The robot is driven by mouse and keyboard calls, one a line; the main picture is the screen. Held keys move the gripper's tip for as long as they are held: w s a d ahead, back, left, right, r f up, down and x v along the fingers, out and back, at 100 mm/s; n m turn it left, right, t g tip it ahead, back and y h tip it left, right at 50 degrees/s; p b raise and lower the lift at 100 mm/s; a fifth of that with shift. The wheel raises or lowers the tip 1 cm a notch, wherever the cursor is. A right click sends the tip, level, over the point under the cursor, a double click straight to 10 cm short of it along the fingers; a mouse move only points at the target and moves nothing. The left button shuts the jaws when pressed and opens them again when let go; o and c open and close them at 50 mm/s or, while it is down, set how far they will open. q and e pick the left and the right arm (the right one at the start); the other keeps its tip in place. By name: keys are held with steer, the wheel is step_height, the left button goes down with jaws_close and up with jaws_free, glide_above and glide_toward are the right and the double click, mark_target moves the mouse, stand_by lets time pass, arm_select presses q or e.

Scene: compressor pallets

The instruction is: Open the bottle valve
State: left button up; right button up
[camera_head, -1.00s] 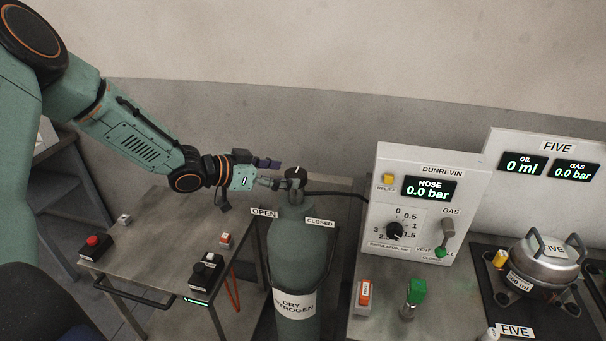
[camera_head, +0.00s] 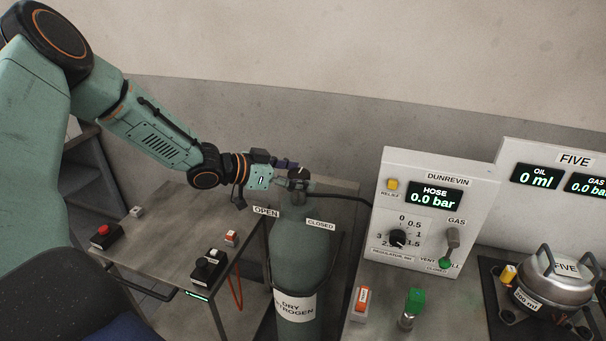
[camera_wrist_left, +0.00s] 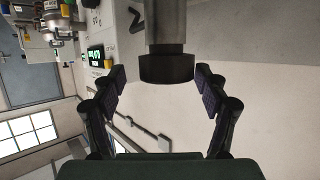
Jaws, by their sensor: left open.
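The gas bottle (camera_head: 300,254) stands upright, grey-green, with a "DRY NITROGEN" label. Its dark valve knob (camera_head: 299,174) is on top, with an "OPEN" label (camera_head: 266,211) on the left and a "CLOSED" label (camera_head: 320,224) on the right. My left gripper (camera_head: 296,172) is at the knob, coming from the left. In the left wrist view the dark round knob (camera_wrist_left: 167,68) sits between the two open fingers (camera_wrist_left: 162,88), with a gap visible on each side. My right gripper does not show.
A hose panel (camera_head: 424,205) reading 0.0 bar stands right of the bottle. A metal cart (camera_head: 178,240) with button boxes is on the left. A hose (camera_head: 345,196) runs from the bottle top to the panel.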

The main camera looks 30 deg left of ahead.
arm_select(q)
steer(key=shift+w+d, duration=0.1)
steer(key=shift+d, duration=0.2)
steer(key=shift+w+d+f, duration=0.1)
steer(key=shift+w, duration=0.2)
steer(key=shift+w+a+f, duration=0.45)
steer(key=shift+w+a, duration=0.05)
steer(key=shift+a, duration=0.3)
steer(key=shift+c, duration=0.6)
steer(key=shift+s+a, duration=0.1)
steer(key=shift+s, duration=0.25)
steer(key=shift+c, duration=0.7)
steer(key=shift+s+d+r, duration=0.4)
steer(key=shift+s+r, duration=0.05)
steer(key=c, duration=0.3)
steer(key=shift+d, duration=0.2)
steer(key=shift+c, duration=0.8)
steer(key=shift+w+a+f, duration=0.2)
steer(key=shift+w+f, duration=0.1)
steer(key=shift+w, duration=0.1)
steer(key=shift+c, duration=2.2)
steer(key=shift+s+d, duration=0.1)
